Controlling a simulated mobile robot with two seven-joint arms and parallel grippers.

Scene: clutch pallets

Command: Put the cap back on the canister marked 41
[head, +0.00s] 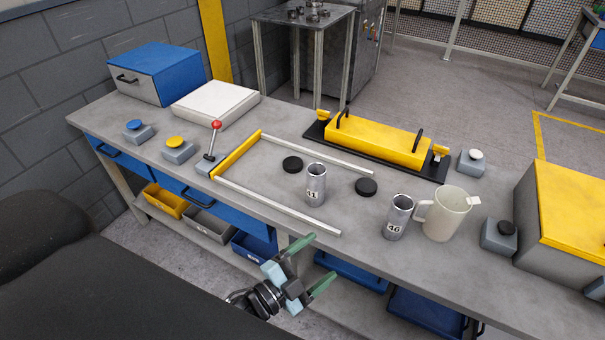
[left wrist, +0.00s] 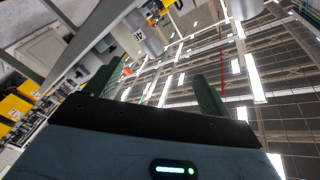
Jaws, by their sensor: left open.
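The canister marked 41 (head: 316,183) stands upright and open-topped on the workbench, between two metal rails. One black cap (head: 292,163) lies flat just behind and left of it. Another black cap (head: 366,187) lies to its right. My right gripper is not seen.
A beige mug (head: 446,214) stands close to the right of canister 46. A red-knobbed lever (head: 213,140) and a yellow bar (head: 237,155) are left of canister 41. A yellow block with black handles (head: 375,138) lies behind. The bench's front middle is clear.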

